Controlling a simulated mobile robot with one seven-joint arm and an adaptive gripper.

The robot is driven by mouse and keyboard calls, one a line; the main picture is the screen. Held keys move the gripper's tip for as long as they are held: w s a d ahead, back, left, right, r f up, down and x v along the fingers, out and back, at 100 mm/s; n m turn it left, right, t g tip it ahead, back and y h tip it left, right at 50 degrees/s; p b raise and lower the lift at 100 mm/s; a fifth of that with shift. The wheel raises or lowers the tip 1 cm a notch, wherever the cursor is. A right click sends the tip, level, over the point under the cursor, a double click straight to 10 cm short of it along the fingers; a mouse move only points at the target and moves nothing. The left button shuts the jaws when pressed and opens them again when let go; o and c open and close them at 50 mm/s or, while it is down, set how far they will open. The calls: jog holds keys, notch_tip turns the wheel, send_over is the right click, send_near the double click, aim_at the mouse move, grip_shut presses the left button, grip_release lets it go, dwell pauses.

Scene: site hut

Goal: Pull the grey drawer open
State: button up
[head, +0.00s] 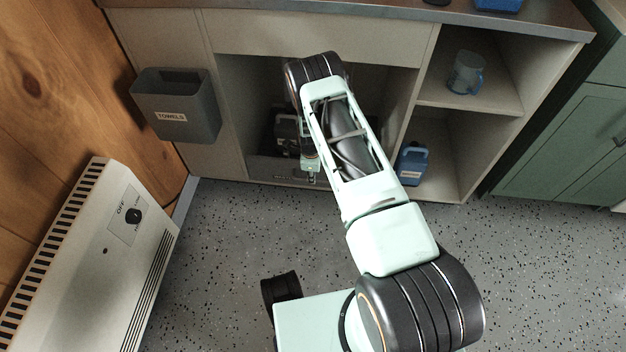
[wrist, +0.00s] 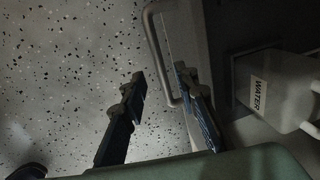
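The grey drawer (head: 262,169) sits low in the open middle bay of the cabinet; my arm hides part of it in the head view. In the wrist view its dark front (wrist: 186,30) carries a pale bar handle (wrist: 157,55). My gripper (wrist: 160,88) is open at the handle, with one finger on each side of the bar. The right finger reaches into the gap between bar and drawer front. The left finger stands apart from the bar on the outer side. My gripper looks small in the head view (head: 311,175).
A container labelled WATER (wrist: 275,90) stands behind the drawer front. A towel bin (head: 178,108) hangs at left, above a white heater (head: 95,255). A blue jug (head: 411,164) and a mug (head: 466,73) stand in the right bays. The speckled floor (head: 225,240) before the drawer is clear.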

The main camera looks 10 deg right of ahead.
jog(key=shift+w+d+f+b, duration=0.1)
jog(key=shift+w+f+b, duration=0.15)
jog(key=shift+f, duration=0.75)
jog(key=shift+w+f+b, duration=0.15)
jog(key=shift+f+b, duration=0.05)
jog(key=shift+f, duration=0.75)
jog(key=shift+c, duration=0.7)
grip_shut()
